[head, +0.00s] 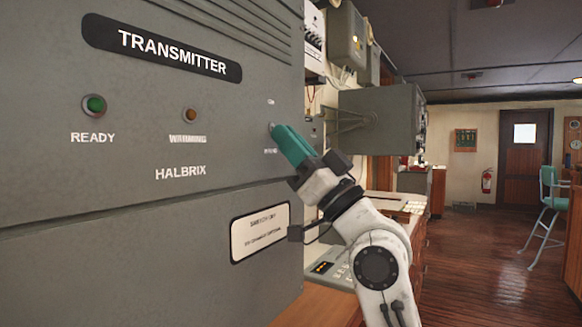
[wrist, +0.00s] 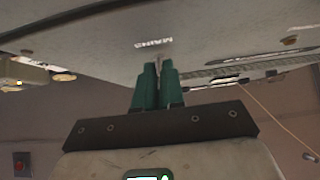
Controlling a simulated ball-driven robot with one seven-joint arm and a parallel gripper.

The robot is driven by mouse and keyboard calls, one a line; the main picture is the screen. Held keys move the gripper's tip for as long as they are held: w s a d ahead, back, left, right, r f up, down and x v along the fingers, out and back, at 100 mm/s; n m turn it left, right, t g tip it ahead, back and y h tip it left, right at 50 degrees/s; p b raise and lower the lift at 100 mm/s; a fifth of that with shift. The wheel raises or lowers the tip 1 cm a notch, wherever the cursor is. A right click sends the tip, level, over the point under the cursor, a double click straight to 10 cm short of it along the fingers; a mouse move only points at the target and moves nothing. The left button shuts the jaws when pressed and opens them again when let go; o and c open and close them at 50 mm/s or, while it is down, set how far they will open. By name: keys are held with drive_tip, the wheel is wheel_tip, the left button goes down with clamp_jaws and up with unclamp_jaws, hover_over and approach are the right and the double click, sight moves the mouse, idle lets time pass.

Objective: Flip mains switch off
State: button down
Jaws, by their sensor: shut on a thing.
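The grey transmitter cabinet (head: 230,130) fills the left of the head view. The mains switch (head: 271,127) is a small light lever at the right of its front panel. A faint label is above it and the mains label below it. The green fingers of my gripper (head: 276,131) are closed on the lever at the panel. In the wrist view my gripper (wrist: 158,66) is at the panel, next to the upside-down mains label (wrist: 153,43). The switch is mostly hidden between the fingers, so I cannot tell its position.
A wooden desk (head: 330,302) with a keypad device (head: 333,269) is below my arm. A grey box (head: 385,118) hangs behind. Open floor (head: 480,265) lies to the right.

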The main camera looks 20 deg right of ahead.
drive_tip(key=shift+f+t+y+b, duration=0.2)
drive_tip(key=shift+t+y+b, duration=0.1)
drive_tip(key=shift+b, duration=0.5)
drive_tip(key=c, duration=1.2)
unclamp_jaws()
drive_tip(key=shift+c, duration=0.2)
drive_tip(key=b+v, duration=0.2)
drive_tip(key=v, duration=0.8)
drive_tip(key=shift+s+f, duration=0.2)
drive_tip(key=shift+f, duration=0.1)
drive_tip(key=shift+d, duration=0.2)
